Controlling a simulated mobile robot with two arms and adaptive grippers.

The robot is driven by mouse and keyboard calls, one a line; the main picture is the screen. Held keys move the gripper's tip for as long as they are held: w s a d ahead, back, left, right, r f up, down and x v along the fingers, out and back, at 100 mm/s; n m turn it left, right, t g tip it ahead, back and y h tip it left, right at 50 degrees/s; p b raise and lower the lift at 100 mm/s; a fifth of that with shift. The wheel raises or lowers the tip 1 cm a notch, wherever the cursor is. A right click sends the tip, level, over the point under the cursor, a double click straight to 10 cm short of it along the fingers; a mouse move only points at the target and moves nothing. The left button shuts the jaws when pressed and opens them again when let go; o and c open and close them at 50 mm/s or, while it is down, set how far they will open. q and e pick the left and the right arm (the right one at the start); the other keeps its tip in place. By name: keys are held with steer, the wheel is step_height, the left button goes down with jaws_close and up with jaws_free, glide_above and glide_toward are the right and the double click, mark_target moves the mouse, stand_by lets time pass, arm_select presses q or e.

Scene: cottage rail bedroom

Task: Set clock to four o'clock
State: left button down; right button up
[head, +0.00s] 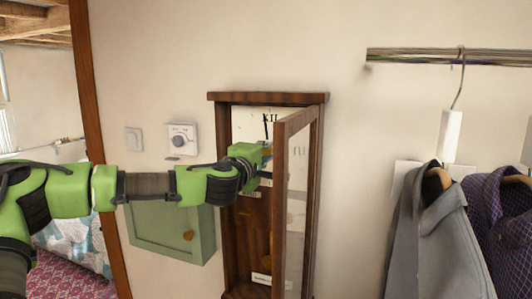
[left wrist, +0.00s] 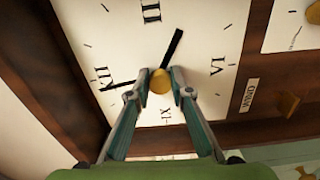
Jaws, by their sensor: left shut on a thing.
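A tall wooden wall clock (head: 228,200) has its glazed door (head: 293,210) swung open toward me. Its cream dial (head: 248,118) is partly hidden by my left gripper (head: 266,154). In the left wrist view the dial (left wrist: 205,25) appears turned, with III at top and VI at right. A short thick black hand (left wrist: 173,47) points between III and VI, nearer III. A thin black hand (left wrist: 115,86) points close to XII, slightly on its IX side. My left gripper (left wrist: 160,92) is shut on the brass centre knob (left wrist: 160,81). My right gripper is not in view.
The open door stands just right of my left gripper. A green wall cabinet (head: 165,225) hangs below my forearm, with a white dial thermostat (head: 182,139) above. A rail (head: 450,56) with hanging shirts (head: 435,245) is at right. A small label (left wrist: 249,95) and wooden knob (left wrist: 288,103) sit beside the dial.

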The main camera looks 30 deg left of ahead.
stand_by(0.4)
arm_select(q)
steer(key=c, duration=1.8)
jaws_free()
